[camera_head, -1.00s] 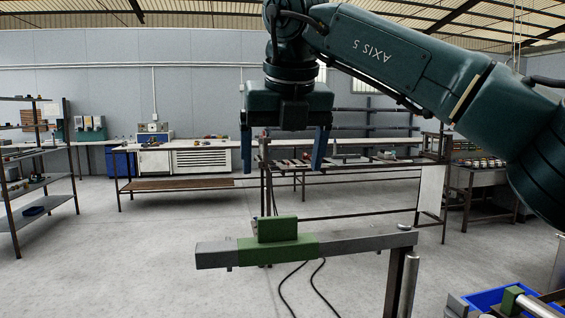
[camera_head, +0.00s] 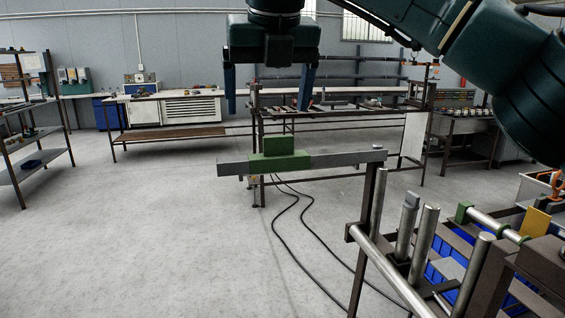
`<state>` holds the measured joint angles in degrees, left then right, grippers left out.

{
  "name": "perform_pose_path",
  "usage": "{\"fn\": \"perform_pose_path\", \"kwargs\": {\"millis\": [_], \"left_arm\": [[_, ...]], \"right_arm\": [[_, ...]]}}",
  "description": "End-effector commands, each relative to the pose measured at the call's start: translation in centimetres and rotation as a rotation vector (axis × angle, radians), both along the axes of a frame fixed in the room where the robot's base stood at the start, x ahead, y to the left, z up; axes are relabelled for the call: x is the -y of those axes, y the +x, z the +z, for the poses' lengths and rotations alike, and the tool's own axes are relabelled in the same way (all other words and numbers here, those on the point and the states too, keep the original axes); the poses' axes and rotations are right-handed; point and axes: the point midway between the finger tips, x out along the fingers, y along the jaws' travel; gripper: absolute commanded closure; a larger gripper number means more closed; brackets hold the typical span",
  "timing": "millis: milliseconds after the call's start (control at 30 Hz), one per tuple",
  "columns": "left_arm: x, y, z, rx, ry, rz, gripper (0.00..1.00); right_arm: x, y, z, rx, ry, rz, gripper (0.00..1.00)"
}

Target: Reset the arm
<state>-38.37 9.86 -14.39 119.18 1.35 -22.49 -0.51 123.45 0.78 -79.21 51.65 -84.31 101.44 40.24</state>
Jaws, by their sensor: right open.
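My right arm comes in from the upper right. Its gripper (camera_head: 268,95) points down with its two blue fingers spread wide and nothing between them. The gripper hangs above a grey horizontal bar (camera_head: 335,159) that carries a green block (camera_head: 279,148). The fingertips are higher in the picture than the block and appear clear of it. My left gripper is not in view.
A metal frame with upright rods (camera_head: 424,240) and blue bins (camera_head: 443,270) stands at the lower right. A shelf rack (camera_head: 30,130) stands at the left. Workbenches (camera_head: 165,110) line the back. Black cables (camera_head: 300,210) lie on the open grey floor (camera_head: 130,240).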

Motion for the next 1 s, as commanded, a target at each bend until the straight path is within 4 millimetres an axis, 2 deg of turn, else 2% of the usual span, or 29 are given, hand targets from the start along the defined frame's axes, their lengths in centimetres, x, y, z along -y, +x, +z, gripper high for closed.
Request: {"fn": "perform_pose_path", "kwargs": {"millis": [100, 267, 367, 500, 600, 700, 800, 867, 1000], "left_arm": [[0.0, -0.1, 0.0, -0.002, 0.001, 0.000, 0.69], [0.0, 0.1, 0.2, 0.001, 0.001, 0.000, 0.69], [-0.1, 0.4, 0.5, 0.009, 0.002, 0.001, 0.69], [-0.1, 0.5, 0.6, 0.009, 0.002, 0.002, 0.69], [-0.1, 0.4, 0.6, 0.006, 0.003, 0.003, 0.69], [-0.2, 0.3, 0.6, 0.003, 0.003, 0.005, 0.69], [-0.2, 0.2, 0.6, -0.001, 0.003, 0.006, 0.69], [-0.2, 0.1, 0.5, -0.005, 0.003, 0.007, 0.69], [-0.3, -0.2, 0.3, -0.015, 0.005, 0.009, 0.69]], "right_arm": [[-2.5, 0.0, -3.9, -0.087, 0.087, 0.107, 0.15], [-6.4, -1.0, -8.8, -0.214, 0.257, 0.253, 0.15], [-8.9, -2.3, -11.8, -0.306, 0.400, 0.341, 0.15], [-12.6, -5.1, -15.2, -0.459, 0.684, 0.444, 0.15], [-14.5, -7.1, -16.5, -0.566, 0.935, 0.474, 0.15], [-15.3, -8.2, -17.1, -0.657, 1.194, 0.449, 0.15], [-15.2, -8.5, -17.3, -0.731, 1.451, 0.373, 0.15], [-14.6, -8.2, -17.5, -0.766, 1.600, 0.303, 0.15], [-11.9, -6.6, -19.2, -0.818, 1.920, 0.063, 0.15]]}}
